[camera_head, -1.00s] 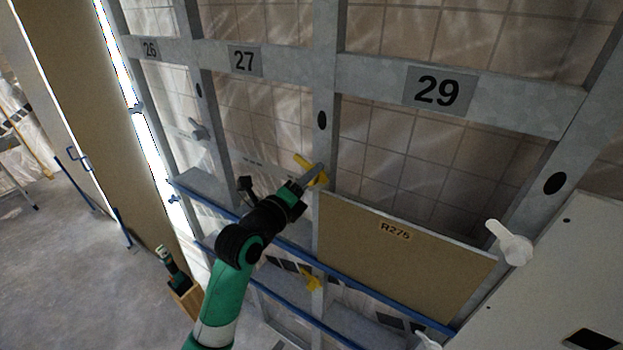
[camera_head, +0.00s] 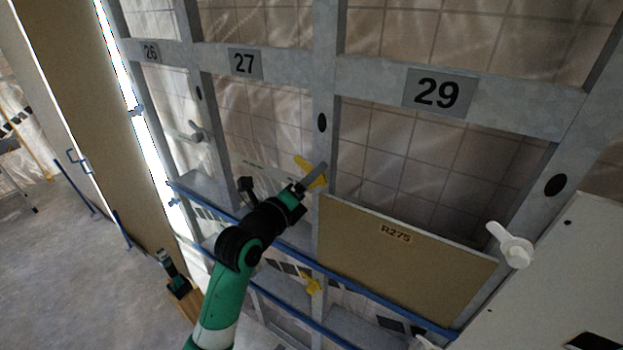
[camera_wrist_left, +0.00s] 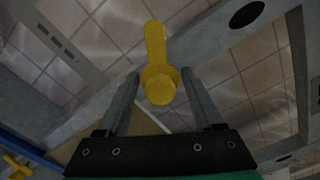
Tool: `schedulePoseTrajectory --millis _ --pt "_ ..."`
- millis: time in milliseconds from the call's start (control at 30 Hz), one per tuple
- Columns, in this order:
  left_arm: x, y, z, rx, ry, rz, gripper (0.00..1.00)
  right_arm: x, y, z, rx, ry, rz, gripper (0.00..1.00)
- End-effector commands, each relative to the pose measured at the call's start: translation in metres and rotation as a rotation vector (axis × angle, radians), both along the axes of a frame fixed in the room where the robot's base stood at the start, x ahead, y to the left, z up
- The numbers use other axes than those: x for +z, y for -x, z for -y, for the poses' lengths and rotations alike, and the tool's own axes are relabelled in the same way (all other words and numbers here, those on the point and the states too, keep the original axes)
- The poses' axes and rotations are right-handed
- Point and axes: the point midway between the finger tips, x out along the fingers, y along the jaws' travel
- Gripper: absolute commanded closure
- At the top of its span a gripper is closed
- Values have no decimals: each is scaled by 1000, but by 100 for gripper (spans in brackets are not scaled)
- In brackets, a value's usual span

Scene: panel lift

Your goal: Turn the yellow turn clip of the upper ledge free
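The yellow turn clip of the upper ledge (camera_head: 302,164) sits on the upright between bays 27 and 29. In the left wrist view the yellow clip (camera_wrist_left: 158,82) has a round hub and an arm pointing up in the picture. My left gripper (camera_head: 316,177) is at this clip. In the left wrist view its two fingers (camera_wrist_left: 162,84) are open, one on each side of the hub, with visible gaps. In the head view the gripper partly hides the clip. My right gripper is not in view.
A brown panel marked R275 (camera_head: 400,255) stands in bay 29, right of the clip. A lower yellow clip (camera_head: 312,285) is below on the upright. A white clip (camera_head: 512,246) is on the right upright. Blue ledge edges (camera_head: 345,283) run below the gripper.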

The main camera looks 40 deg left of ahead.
Motion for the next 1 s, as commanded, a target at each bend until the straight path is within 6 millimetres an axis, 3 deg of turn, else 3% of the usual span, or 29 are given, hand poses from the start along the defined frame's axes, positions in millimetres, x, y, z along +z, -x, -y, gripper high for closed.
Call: schedulePoseTrajectory --millis 267,433,700,833,1000 --pt "-1 5 1 1 1 -1 32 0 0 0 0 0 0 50" --pt "-1 32 6 1 0 1 32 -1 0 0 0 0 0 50" --pt "4 93 18 2 1 -2 32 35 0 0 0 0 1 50" --pt "2 109 22 0 1 -1 32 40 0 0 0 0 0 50" --pt "0 114 23 0 0 0 32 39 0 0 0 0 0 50"
